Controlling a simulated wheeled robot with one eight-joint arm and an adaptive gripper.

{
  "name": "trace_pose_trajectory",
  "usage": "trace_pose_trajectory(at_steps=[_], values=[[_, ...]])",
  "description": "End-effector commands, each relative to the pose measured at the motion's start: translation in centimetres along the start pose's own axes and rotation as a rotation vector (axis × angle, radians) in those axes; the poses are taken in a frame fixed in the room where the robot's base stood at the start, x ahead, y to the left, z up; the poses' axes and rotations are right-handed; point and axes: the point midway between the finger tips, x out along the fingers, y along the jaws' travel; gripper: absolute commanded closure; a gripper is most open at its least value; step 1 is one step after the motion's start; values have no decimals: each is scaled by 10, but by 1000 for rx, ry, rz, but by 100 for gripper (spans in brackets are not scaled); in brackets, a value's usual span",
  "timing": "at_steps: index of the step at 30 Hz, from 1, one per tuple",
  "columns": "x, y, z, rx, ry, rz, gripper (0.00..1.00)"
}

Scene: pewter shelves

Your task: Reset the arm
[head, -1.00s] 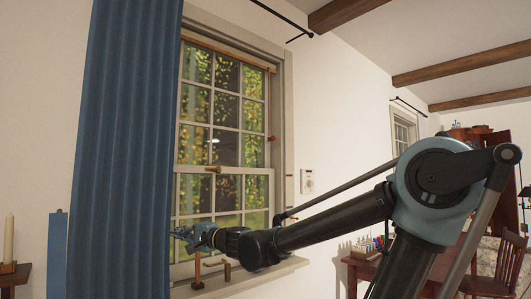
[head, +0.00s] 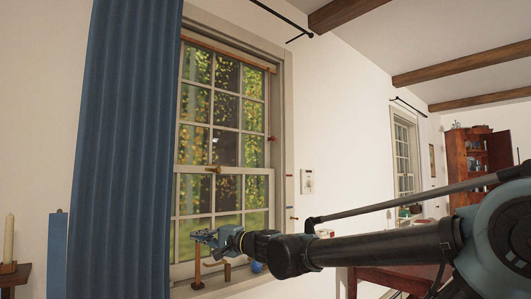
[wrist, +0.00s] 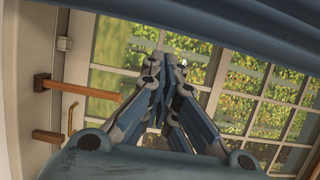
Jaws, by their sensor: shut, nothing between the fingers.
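My gripper (head: 197,236) is in front of the lower part of the window in the head view, with my arm reaching in from the right. In the wrist view its blue and grey fingers (wrist: 158,62) come together at the tips. It is shut and holds nothing. The window (head: 225,150) is behind it, with foliage outside. The gripper appears apart from the window frame, though the exact gap is hard to tell.
A blue curtain (head: 125,150) hangs just left of the gripper. The window sill (head: 215,283) has small wooden items below the gripper. A candle (head: 10,238) stands at far left. A desk (head: 385,276) and an open cabinet (head: 470,165) are at right.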

Motion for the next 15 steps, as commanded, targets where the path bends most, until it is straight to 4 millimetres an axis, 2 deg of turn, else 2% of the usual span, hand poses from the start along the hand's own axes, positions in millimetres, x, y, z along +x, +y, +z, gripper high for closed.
trace_pose_trajectory(at_steps=[5,15], values=[[-10,0,0,0,1,0,100],[-11,0,0,0,0,0,100]])
